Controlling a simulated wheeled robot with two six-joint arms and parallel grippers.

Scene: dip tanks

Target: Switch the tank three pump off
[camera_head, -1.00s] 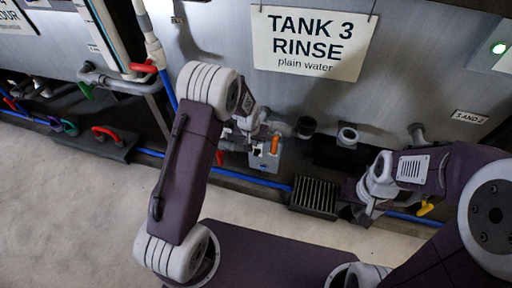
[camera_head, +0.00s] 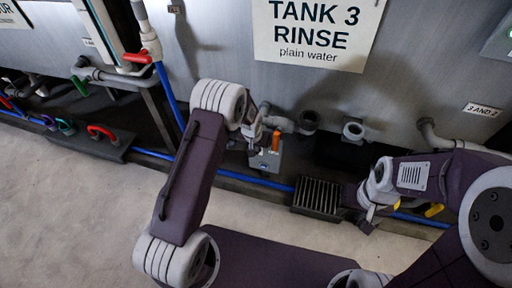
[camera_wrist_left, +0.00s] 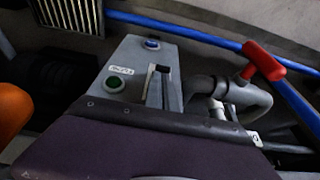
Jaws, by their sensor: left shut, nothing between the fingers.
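A grey box (camera_head: 266,160) stands low in front of tank three, below the TANK 3 RINSE sign (camera_head: 312,38). In the left wrist view the box (camera_wrist_left: 133,62) shows a green button (camera_wrist_left: 114,84) beside a small label, a blue button or lamp (camera_wrist_left: 152,43), and a dark slot with a pale upright piece (camera_wrist_left: 156,85). I cannot tell what this piece is. An orange part (camera_head: 276,140) rises by the box. My left gripper (camera_head: 253,138) is shut and empty, close to the box; contact is unclear. My right gripper (camera_head: 366,217) is at the right, its fingers unclear.
A drain grate (camera_head: 318,196) lies right of the box. A blue hose (camera_head: 247,181) runs along the floor. Grey pipes (camera_head: 277,123) and a red-handled valve (camera_wrist_left: 263,62) are close to the box. A yellow handle (camera_head: 434,210) is beyond my right arm. The floor at left is clear.

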